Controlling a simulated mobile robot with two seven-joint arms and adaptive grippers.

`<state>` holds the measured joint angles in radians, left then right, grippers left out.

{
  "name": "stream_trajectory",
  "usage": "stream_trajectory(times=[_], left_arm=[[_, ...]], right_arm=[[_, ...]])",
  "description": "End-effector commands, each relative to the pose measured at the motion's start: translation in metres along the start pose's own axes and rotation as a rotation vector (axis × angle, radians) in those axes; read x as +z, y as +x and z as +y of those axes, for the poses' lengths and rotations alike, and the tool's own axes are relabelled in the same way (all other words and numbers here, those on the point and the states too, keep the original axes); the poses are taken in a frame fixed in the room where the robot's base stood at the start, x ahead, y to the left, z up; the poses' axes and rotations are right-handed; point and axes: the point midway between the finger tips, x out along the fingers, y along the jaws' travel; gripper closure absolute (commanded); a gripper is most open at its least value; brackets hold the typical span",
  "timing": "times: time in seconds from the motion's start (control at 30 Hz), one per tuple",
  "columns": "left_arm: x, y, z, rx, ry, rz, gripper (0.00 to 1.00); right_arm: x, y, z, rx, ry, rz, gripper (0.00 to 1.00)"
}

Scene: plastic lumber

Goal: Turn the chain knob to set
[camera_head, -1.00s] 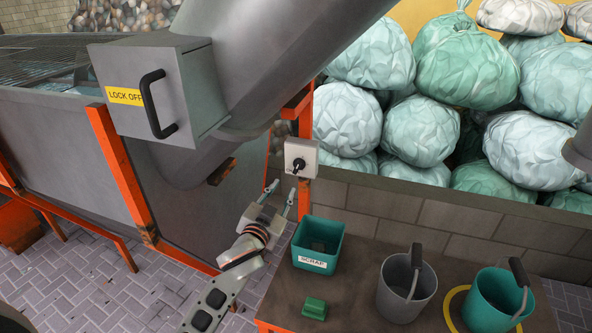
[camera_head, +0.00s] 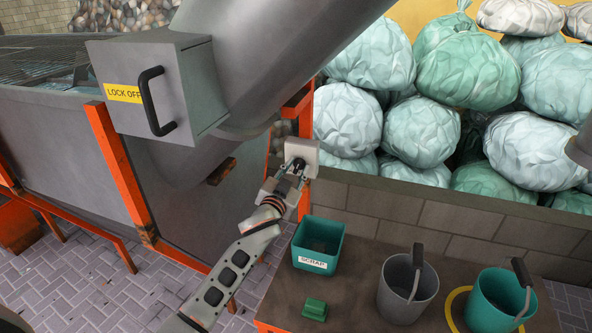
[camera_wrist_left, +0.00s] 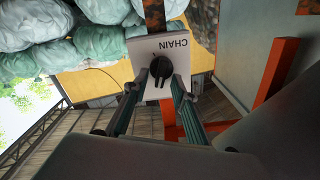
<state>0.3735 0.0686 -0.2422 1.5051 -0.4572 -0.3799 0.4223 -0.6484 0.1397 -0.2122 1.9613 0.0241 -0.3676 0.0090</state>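The chain knob is a black round knob (camera_wrist_left: 160,69) on a pale switch box (camera_wrist_left: 172,46) labelled CHAIN, whose label appears upside down in the left wrist view. In the head view the box (camera_head: 308,150) is fixed to an orange post, with the knob partly hidden by my gripper. My left gripper (camera_head: 294,169) is at the box face. In the left wrist view its two fingers (camera_wrist_left: 156,86) stand on either side of the knob with small gaps, so it looks open. The "set" mark cannot be read. My right gripper is not in view.
Below right, a bench holds a green SCRAP bin (camera_head: 318,262), a green block (camera_head: 315,308), a grey bucket (camera_head: 388,303) and a teal bucket (camera_head: 485,303).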

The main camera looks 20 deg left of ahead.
Motion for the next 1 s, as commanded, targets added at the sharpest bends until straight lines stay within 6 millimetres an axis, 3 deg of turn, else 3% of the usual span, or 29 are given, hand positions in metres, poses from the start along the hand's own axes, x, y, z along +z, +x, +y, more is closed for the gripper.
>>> stream_trajectory(times=[0.07,0.17,0.2,0.67,1.0], left_arm=[[0.0,0.0,0.0,0.0,0.0,0.0,0.74],[0.0,0.0,0.0,0.0,0.0,0.0,0.97],[0.0,0.0,0.0,0.0,0.0,0.0,1.0],[-0.001,0.0,0.001,0.0,0.059,0.0,1.0],[-0.001,0.0,0.003,0.0,0.309,0.0,1.0]], right_arm=[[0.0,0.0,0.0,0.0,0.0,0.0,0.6],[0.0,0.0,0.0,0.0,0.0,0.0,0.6],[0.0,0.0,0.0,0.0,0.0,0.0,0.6],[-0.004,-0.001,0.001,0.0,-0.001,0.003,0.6],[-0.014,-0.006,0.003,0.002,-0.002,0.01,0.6]])
